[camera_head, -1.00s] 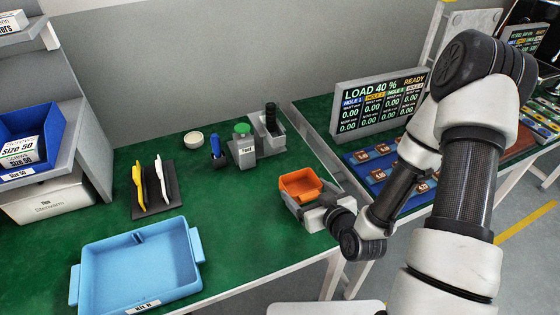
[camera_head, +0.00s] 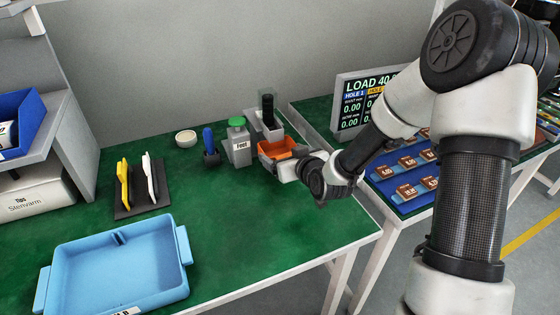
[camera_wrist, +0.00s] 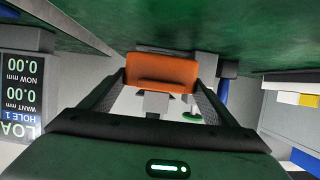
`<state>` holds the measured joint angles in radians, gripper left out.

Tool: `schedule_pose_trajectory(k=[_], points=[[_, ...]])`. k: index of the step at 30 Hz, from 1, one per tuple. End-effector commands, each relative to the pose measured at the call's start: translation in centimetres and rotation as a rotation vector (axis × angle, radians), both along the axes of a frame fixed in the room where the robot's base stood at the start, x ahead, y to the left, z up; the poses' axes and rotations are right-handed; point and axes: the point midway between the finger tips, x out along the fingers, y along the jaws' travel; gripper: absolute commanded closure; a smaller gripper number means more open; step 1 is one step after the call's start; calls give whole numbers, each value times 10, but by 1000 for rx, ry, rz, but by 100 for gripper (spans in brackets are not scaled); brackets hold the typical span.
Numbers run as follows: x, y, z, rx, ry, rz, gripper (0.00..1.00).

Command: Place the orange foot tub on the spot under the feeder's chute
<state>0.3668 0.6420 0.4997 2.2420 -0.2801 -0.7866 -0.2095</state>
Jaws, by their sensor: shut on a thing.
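The orange foot tub (camera_head: 277,149) is at the right part of the green bench, directly in front of the feeder. My gripper (camera_head: 288,160) comes in from the right and is shut on the tub. In the wrist view the tub (camera_wrist: 162,72) sits between the two fingers (camera_wrist: 160,84). The feeder (camera_head: 264,122) is a grey housing with a black upright column, beside a grey box with a green top (camera_head: 238,142) and a small label. The spot under the chute is hidden by the tub. I cannot tell whether the tub touches the bench.
A blue-handled tool (camera_head: 209,142) and a small white round dish (camera_head: 186,138) stand left of the feeder. A light blue tray (camera_head: 115,265) is at front left. The bench (camera_head: 260,220) is clear in front.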

Motion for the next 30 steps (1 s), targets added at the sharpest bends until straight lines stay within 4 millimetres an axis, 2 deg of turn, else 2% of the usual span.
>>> schedule_pose_trajectory(k=[3,9,12,15,27,28,30], points=[[13,5,0,0,-1,-1,52],[25,10,-3,0,0,0,52],[23,9,-23,1,5,-1,52],[23,9,-35,0,3,0,52],[23,9,-40,-1,-1,-1,52],[23,9,-39,-1,-1,-1,17],[23,9,-38,-2,0,-1,5]])
